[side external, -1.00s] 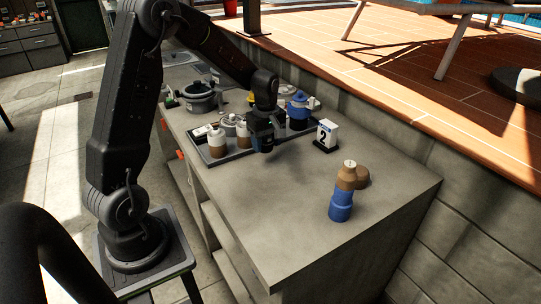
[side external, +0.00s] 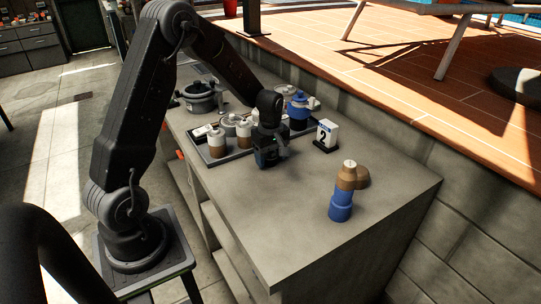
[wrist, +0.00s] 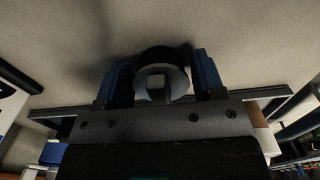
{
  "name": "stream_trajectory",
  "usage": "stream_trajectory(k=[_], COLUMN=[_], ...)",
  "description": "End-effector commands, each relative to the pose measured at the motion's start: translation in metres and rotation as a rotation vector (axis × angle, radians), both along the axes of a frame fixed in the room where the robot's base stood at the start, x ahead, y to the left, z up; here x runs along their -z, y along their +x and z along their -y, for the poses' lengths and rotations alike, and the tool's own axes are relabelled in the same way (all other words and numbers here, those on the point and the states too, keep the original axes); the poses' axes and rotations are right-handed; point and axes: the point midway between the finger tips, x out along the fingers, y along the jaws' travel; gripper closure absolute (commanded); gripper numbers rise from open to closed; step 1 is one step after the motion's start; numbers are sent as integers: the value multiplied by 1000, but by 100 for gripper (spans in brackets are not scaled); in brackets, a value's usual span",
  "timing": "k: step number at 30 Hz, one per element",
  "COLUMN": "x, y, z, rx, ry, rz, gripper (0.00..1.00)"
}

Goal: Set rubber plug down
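In the wrist view, the rubber plug (wrist: 162,82) shows as a pale ring with a square centre and a black part behind it. It sits between the two blue fingers of my gripper (wrist: 163,78), which appear closed on its sides. In the side view, my gripper (side external: 268,158) points down low over the grey counter (side external: 285,205), just in front of the tray. The plug is too small and dark to make out clearly there. I cannot tell whether it touches the counter.
A dark tray (side external: 212,163) with several jars is behind and left of my gripper. A white block marked 2 (side external: 326,134) stands to the right. A blue and brown bottle (side external: 342,200) stands nearer the front. The counter's front middle is clear.

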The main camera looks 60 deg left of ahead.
Motion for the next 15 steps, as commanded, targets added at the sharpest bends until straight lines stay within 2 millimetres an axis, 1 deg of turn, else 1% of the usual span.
stream_trajectory(k=[1, 5, 11, 15], x=[0, 0, 0, -7], y=[0, 0, 0, 0], z=[0, 0, 0, 0], rx=[0, 0, 0, 0], ry=[0, 0, 0, 1], rz=[0, 0, 0, 2], gripper=[32, 20, 20, 20])
